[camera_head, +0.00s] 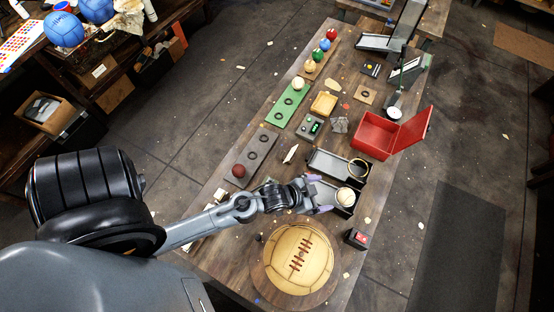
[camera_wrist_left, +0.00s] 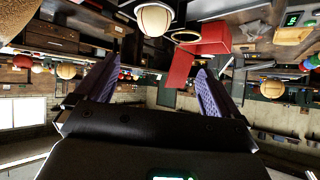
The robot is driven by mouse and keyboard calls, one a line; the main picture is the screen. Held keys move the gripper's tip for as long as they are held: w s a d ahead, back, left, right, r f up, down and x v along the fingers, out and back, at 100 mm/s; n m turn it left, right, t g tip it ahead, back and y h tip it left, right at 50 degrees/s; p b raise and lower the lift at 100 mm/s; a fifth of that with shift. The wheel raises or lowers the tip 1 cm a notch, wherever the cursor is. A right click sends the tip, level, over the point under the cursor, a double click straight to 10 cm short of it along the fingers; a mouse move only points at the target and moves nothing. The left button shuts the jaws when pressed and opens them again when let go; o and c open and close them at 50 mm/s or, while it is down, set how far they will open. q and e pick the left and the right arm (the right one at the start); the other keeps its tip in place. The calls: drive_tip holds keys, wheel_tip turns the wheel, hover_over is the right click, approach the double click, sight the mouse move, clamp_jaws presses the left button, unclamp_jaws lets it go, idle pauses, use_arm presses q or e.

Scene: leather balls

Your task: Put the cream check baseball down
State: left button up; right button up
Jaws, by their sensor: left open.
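A cream ball (camera_head: 345,197) with seam lines sits in a dark open-topped tray (camera_head: 325,189) near the middle of the bench; a check pattern is too small to make out. My left gripper (camera_head: 321,194) is open just left of this ball, its purple-padded fingers apart and nothing between them. In the left wrist view, the open left gripper (camera_wrist_left: 158,85) shows, with the cream ball (camera_wrist_left: 153,18) beyond the fingertips at the top. Another pale ball (camera_head: 298,84) stands on the green board. My right gripper is not seen.
A large tan laced ball (camera_head: 298,259) lies at the near end. A second dark tray (camera_head: 327,166) with a ring stands behind the cream ball, and an open red box (camera_head: 372,138) is farther back. A dark red ball (camera_head: 239,170) rests on the grey board (camera_head: 262,144).

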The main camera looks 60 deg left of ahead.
use_arm(q)
drive_tip(key=s+a+r+g+y, duration=0.1)
drive_tip(key=s+r+g, duration=0.2)
drive_tip(key=s, duration=0.4)
drive_tip(key=s+a+r+n+g, duration=0.1)
drive_tip(key=s+r+g, duration=0.3)
drive_tip(key=s, duration=0.3)
drive_tip(key=shift+s+a+y, duration=0.15)
drive_tip(key=shift+s+y, duration=0.1)
drive_tip(key=shift+y, duration=0.15)
